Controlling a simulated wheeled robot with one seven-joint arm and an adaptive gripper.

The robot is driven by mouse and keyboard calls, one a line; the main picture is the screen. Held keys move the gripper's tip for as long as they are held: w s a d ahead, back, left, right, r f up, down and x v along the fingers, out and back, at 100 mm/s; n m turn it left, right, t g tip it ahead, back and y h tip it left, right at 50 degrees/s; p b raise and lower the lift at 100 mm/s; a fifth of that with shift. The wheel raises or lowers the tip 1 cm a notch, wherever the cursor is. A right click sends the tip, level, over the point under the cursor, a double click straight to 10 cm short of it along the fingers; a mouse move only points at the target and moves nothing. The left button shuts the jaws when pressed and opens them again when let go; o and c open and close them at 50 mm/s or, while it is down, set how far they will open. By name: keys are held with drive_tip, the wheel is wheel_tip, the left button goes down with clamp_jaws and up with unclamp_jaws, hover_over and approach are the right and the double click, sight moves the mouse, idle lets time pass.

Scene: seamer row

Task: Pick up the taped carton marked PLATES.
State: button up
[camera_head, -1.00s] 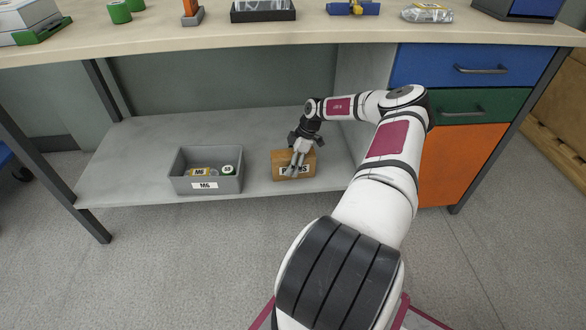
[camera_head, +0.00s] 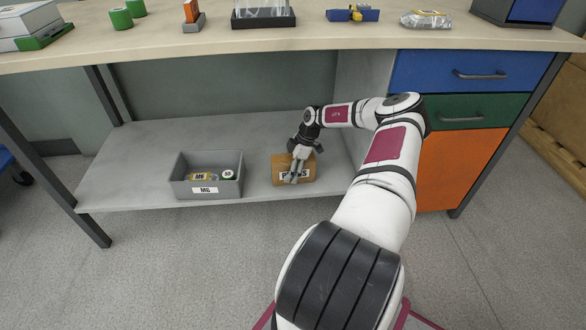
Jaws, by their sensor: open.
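The brown carton (camera_head: 279,163) sits on the grey lower shelf under the workbench. Its white label is partly covered by my gripper, so only some of the letters show. My gripper (camera_head: 295,176) is open and points down at the carton. Its fingers overlap the carton's front and label in the picture. I cannot tell whether they touch it.
A grey bin (camera_head: 206,187) labelled M6 stands on the shelf (camera_head: 130,165) left of the carton, with small items inside. The worktop (camera_head: 200,45) overhangs the shelf. A drawer unit (camera_head: 460,165) closes off the right side. Bare shelf lies between bin and carton.

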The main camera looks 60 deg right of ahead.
drive_tip(key=shift+f, duration=0.1)
idle(0.3)
drive_tip(key=c, duration=1.5)
drive_tip(key=shift+b, duration=0.4)
